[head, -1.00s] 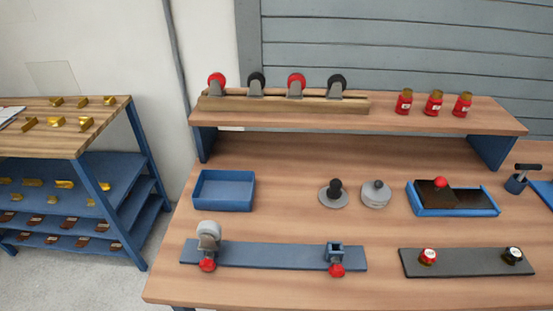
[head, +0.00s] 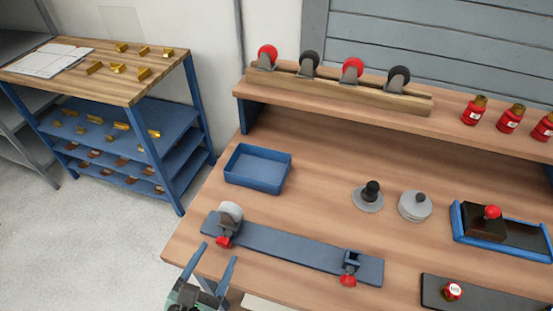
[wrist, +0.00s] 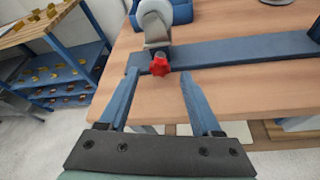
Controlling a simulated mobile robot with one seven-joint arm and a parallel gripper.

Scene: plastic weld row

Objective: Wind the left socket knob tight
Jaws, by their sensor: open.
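The left socket knob (head: 223,241) is red and sits on the front of the left socket, at the left end of a blue bar (head: 290,248) on the workbench. A grey-white caster wheel (head: 231,210) stands in that socket above the knob. In the wrist view the lobed red knob (wrist: 160,66) lies ahead of and between my fingertips, with the wheel (wrist: 156,18) behind it.
A blue tray (head: 257,183) stands behind the bar. A round base with a black knob (head: 370,190) and a grey disc (head: 415,206) stand further right. Red and black casters line a wooden rack (head: 330,90) on the raised shelf. Bare bench lies around the bar.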

